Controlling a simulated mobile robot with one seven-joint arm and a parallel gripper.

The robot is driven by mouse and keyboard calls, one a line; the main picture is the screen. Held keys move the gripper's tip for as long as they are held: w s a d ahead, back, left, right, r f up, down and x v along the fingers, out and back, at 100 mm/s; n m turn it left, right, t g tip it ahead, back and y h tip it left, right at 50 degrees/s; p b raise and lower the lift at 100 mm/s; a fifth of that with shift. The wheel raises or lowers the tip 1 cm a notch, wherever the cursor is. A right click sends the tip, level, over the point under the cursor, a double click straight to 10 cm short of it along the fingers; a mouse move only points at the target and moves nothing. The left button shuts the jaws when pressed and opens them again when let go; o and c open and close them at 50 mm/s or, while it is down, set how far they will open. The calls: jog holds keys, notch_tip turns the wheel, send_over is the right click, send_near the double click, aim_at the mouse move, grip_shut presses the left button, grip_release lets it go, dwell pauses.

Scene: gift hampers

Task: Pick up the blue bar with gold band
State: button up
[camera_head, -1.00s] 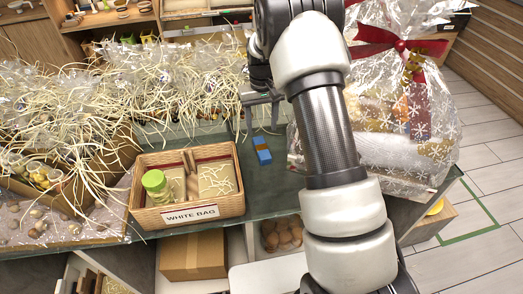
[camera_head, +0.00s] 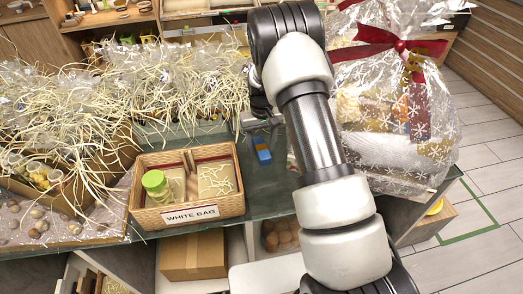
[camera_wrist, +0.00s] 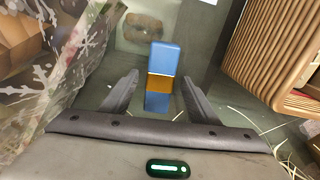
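The blue bar with gold band (camera_head: 263,154) lies on the dark glass counter, to the right of the wicker basket in the head view. In the wrist view the blue bar (camera_wrist: 163,62) points away from me, with its gold band around the middle. My gripper (camera_wrist: 157,92) is open, with one finger on each side of the bar's near end and gaps at both sides. In the head view my gripper (camera_head: 262,127) is just behind the bar, partly hidden by my arm. I cannot tell its exact height above the counter.
The wicker basket (camera_head: 188,215) labelled "WHITE BAG", holding a green-lidded jar (camera_head: 155,183), stands left of the bar. A clear-wrapped hamper with a red ribbon (camera_head: 402,46) stands to the right. Straw-filled packs (camera_head: 170,85) crowd the back left.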

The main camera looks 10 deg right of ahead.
jog(key=c, duration=1.2)
jog(key=shift+o, duration=0.2)
jog(key=shift+r, duration=0.1)
